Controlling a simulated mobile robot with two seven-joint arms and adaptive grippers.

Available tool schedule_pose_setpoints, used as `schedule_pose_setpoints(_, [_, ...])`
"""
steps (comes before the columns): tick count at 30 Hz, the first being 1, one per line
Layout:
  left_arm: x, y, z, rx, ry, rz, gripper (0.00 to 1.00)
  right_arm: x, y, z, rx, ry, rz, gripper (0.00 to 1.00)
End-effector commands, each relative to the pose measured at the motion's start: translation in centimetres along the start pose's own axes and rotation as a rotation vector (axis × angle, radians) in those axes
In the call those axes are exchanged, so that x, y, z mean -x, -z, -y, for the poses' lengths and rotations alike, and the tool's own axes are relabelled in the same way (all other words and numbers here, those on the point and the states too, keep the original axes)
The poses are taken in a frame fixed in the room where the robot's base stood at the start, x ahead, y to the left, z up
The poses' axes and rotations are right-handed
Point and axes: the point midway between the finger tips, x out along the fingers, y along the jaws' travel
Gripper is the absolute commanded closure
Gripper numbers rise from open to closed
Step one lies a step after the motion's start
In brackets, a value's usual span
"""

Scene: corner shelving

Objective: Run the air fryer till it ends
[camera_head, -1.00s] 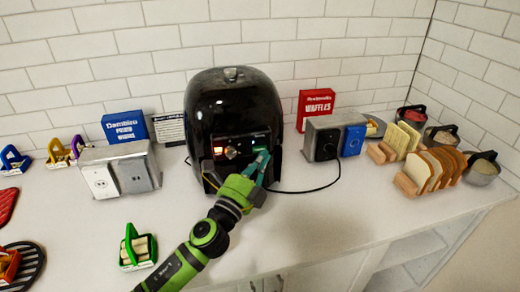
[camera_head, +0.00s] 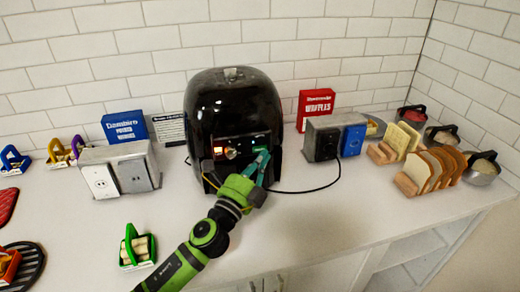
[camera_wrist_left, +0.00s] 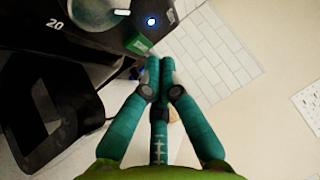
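The black air fryer (camera_head: 235,100) stands on the counter against the wall, with a glowing red-orange light (camera_head: 218,150) on its front panel. My left gripper (camera_head: 263,157) is at the right part of that panel. In the left wrist view its teal fingers (camera_wrist_left: 160,62) are together at the tips, with nothing seen between them. The tips are beside a green lit switch (camera_wrist_left: 139,44); I cannot tell whether they touch it. A round dial (camera_wrist_left: 98,10), a "20" mark and a small blue light (camera_wrist_left: 151,21) also show there. My right gripper is not in view.
Bread racks (camera_head: 432,170) and lidded pots are at the far right. A green basket (camera_head: 137,247) is at the front left.

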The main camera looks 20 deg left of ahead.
Motion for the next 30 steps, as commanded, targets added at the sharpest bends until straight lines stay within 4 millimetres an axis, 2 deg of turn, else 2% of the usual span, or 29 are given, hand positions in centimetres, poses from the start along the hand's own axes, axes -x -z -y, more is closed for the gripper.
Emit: schedule_pose_setpoints(30, [-0.89, -0.87, -0.34, 0.0, 0.0, 0.001, 1.0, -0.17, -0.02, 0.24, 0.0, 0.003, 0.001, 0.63])
